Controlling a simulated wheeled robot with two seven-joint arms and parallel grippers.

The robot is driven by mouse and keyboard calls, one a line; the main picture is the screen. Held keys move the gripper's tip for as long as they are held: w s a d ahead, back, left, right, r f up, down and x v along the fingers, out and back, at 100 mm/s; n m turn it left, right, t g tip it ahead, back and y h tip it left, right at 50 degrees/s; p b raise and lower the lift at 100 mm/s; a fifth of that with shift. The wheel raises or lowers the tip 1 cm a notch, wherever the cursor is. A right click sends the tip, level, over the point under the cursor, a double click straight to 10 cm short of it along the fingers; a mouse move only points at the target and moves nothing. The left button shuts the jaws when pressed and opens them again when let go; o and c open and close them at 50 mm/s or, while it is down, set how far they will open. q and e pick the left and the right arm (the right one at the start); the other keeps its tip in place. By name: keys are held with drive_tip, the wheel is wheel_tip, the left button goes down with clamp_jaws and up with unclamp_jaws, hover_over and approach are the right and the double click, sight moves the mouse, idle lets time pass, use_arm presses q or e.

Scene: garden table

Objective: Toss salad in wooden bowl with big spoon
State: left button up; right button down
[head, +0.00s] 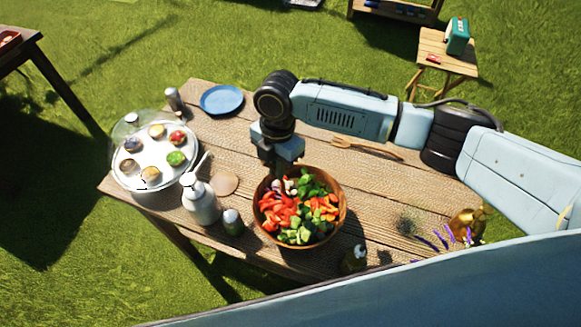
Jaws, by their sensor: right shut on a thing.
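The wooden bowl (338,231) stands on the garden table, filled with salad (298,208) of red, orange, green and white pieces. My right arm reaches in from the right, and my right gripper (273,172) points down at the bowl's back left rim. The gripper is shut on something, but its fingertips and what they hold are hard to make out. The big spoon cannot be made out clearly. A wooden utensil (365,148) with a forked end lies flat behind the bowl to the right. My left gripper is not in view.
Left of the bowl stand a white bottle (200,203), a small shaker (233,222) and a domed tray (150,190) of small cakes. A blue plate (222,99) lies at the back. A gold pot with purple flowers (467,223) stands right.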

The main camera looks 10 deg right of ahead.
drive_tip(key=s+a+p, duration=0.1)
drive_tip(key=s+p, duration=0.1)
drive_tip(key=s, duration=0.4)
drive_tip(key=s+d+b, duration=0.2)
drive_tip(key=d, duration=0.5)
drive_tip(key=w+a+b, duration=0.1)
drive_tip(key=w, duration=0.1)
drive_tip(key=w+a+b, duration=0.1)
drive_tip(key=w+a, duration=0.1)
drive_tip(key=w, duration=0.1)
drive_tip(key=w+a+b, duration=0.1)
drive_tip(key=w, duration=0.2)
drive_tip(key=shift+w+a+r+b, duration=0.25)
drive_tip(key=shift+a+r+b, duration=0.05)
drive_tip(key=shift+a+b, duration=0.1)
drive_tip(key=shift+s+a+f, duration=0.15)
drive_tip(key=shift+s+a, duration=0.05)
drive_tip(key=shift+a, duration=0.25)
drive_tip(key=shift+s+a+f, duration=0.1)
drive_tip(key=shift+s+a, duration=0.05)
drive_tip(key=shift+a, duration=0.3)
drive_tip(key=s+p, duration=0.7)
drive_tip(key=p, duration=0.2)
drive_tip(key=d+b, duration=0.1)
drive_tip(key=d, duration=0.5)
drive_tip(key=shift+w+d+b, duration=0.1)
drive_tip(key=shift+w+b, duration=0.55)
drive_tip(key=shift+w, duration=1.7)
